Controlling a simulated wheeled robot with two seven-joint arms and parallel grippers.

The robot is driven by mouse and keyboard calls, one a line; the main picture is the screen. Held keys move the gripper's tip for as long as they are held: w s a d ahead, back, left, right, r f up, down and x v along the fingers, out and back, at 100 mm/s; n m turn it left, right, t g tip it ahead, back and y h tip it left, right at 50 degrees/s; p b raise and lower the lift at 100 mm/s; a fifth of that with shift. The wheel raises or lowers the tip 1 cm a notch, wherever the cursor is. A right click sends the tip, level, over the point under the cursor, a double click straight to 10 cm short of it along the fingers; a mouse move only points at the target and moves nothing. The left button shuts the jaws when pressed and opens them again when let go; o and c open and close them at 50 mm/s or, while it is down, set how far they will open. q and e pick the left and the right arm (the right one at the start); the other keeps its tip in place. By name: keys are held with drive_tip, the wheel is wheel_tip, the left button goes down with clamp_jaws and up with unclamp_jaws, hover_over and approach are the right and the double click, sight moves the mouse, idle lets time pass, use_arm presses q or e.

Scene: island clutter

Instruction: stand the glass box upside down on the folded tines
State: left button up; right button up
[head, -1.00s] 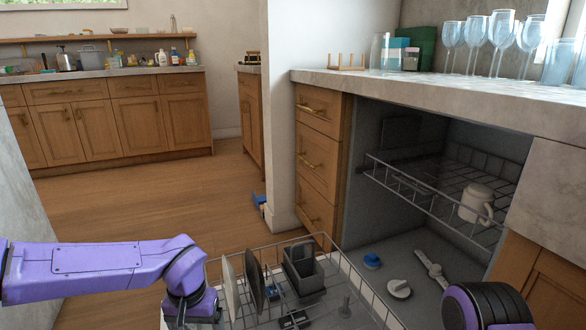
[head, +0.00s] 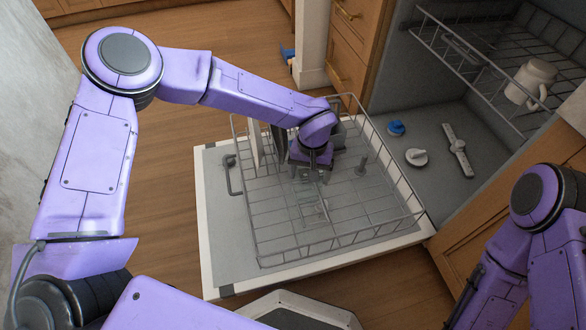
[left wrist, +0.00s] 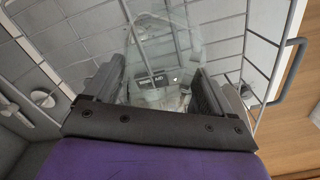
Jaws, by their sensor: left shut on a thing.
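My left gripper (head: 312,176) points down over the pulled-out lower dishwasher rack (head: 340,240). In the left wrist view the gripper (left wrist: 157,85) is shut on the clear glass box (left wrist: 168,45), which sits between its two dark fingers. The glass is see-through, so its outline in the head view is faint, and I cannot tell whether it touches the rack wires. The folded tines cannot be made out clearly beneath the gripper and glass. My right arm shows at the lower right of the head view, but its gripper is out of frame.
The rack rests on the open dishwasher door (head: 225,245). A pale plate (head: 255,146) stands left of my gripper. The upper rack (head: 470,55) holds a white mug (head: 530,82). The rack's front looks mostly clear.

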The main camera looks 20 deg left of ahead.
use_arm(q)
drive_tip(key=shift+w+d+r, duration=0.15)
drive_tip(key=shift+w+d, duration=0.1)
drive_tip(key=shift+w, duration=0.15)
drive_tip(key=shift+n, duration=0.3)
drive_tip(key=shift+a, duration=0.2)
drive_tip(key=shift+r+p, duration=0.15)
drive_tip(key=shift+p, duration=0.3)
drive_tip(key=shift+f+p, duration=0.3)
drive_tip(key=shift+f, duration=0.15)
drive_tip(key=shift+f+b, duration=1.15)
drive_tip(key=shift+f, duration=3.45)
drive_tip(key=shift+p, duration=0.45)
